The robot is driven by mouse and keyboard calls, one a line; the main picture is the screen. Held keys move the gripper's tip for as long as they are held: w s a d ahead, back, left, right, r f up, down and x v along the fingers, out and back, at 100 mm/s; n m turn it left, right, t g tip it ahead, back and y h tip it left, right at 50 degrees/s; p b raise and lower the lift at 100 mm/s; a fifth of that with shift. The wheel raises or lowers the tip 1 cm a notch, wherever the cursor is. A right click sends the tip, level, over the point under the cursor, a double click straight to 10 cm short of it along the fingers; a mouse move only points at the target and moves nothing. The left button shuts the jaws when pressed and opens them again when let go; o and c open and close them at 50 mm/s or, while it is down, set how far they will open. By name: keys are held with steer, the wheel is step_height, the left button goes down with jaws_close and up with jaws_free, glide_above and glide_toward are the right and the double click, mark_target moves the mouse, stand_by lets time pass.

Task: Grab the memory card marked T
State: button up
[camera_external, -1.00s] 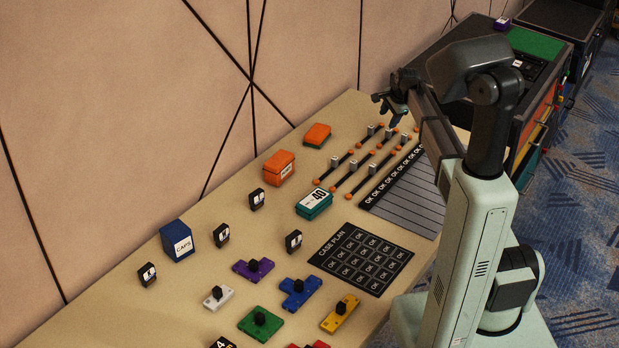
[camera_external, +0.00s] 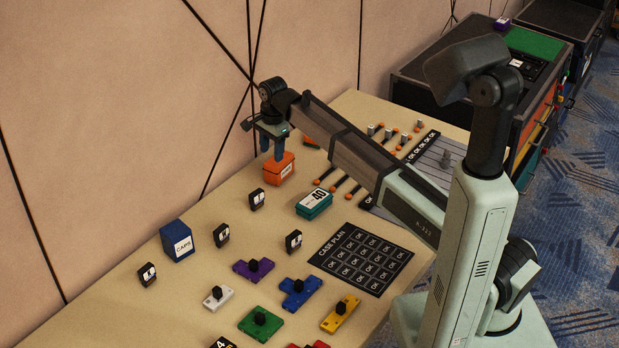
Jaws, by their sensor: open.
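Several small black upright blocks with white labels stand on the table, and they may be the memory cards. One is at the back (camera_external: 257,199), one near the blue box (camera_external: 221,235), one farther right (camera_external: 294,241) and one at the far left (camera_external: 147,274). Their letters are too small to read, so I cannot tell which is marked T. My gripper (camera_external: 272,152) is open and points down, with its fingers over or beside the orange box (camera_external: 280,171). Nothing shows between its fingers.
A blue CAPS box (camera_external: 178,240) and a teal box (camera_external: 314,204) stand near the black blocks. Coloured knobbed pieces, such as the purple one (camera_external: 253,269), lie in front. The CASE PLAN mat (camera_external: 322,260) is flat. The wall (camera_external: 90,120) runs close behind.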

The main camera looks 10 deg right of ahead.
steer(key=r, duration=0.1)
glide_above(256, 192)
steer(key=shift+h, duration=0.3)
step_height(256, 192, down, 14)
steer(key=shift+r, duration=0.2)
jaws_close()
stand_by(0.7)
